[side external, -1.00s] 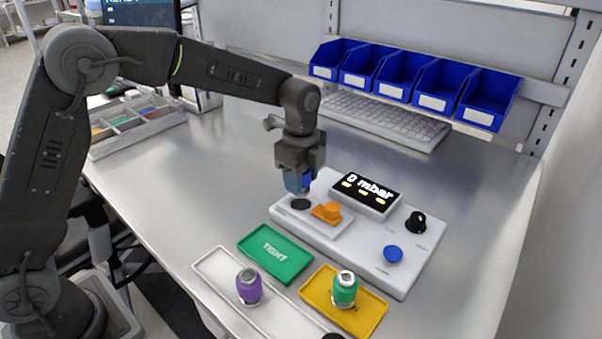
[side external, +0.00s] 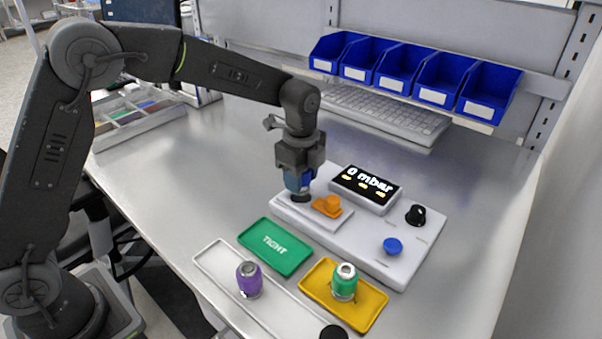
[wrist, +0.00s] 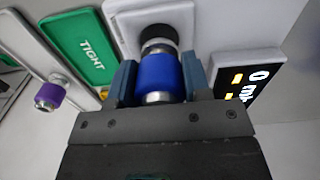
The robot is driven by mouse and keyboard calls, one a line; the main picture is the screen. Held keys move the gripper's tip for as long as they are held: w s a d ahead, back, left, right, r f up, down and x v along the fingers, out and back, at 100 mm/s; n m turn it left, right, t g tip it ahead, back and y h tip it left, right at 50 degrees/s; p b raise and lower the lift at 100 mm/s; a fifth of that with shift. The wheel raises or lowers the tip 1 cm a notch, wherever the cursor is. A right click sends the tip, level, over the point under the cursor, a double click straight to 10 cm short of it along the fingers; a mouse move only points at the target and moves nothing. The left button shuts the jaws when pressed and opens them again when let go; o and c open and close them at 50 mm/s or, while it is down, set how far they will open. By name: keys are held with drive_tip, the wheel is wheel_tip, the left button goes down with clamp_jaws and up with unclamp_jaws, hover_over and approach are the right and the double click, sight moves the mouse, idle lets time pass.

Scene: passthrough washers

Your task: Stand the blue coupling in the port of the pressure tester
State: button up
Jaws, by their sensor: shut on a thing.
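My gripper (side external: 299,186) is shut on the blue coupling (wrist: 160,75), with a finger on each side of it in the wrist view. The coupling has a blue sleeve with metal ends and looks upright. The pressure tester (side external: 385,262) is a white block with a display reading 0 mbar. Its black round port (side external: 300,198) is directly below the coupling; in the wrist view the port (wrist: 158,35) shows just beyond the coupling's far end. I cannot tell whether the coupling touches the port. An orange clamp-like part (side external: 328,206) sits beside the port.
A green tray marked TIGHT (side external: 275,247) is empty. A white tray (side external: 215,258) holds a purple coupling (side external: 249,279), and a yellow tray (side external: 370,302) holds a green coupling (side external: 344,283). The tester carries a black knob (side external: 415,214) and blue button (side external: 392,246). Blue bins (side external: 400,75) and a keyboard (side external: 385,115) are behind.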

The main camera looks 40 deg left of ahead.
drive_tip(key=shift+f, duration=0.4)
idle(0.3)
drive_tip(key=shift+f, duration=0.55)
idle(0.3)
drive_tip(key=o, duration=1.5)
drive_tip(key=shift+c, duration=0.2)
drive_tip(key=shift+r, duration=4)
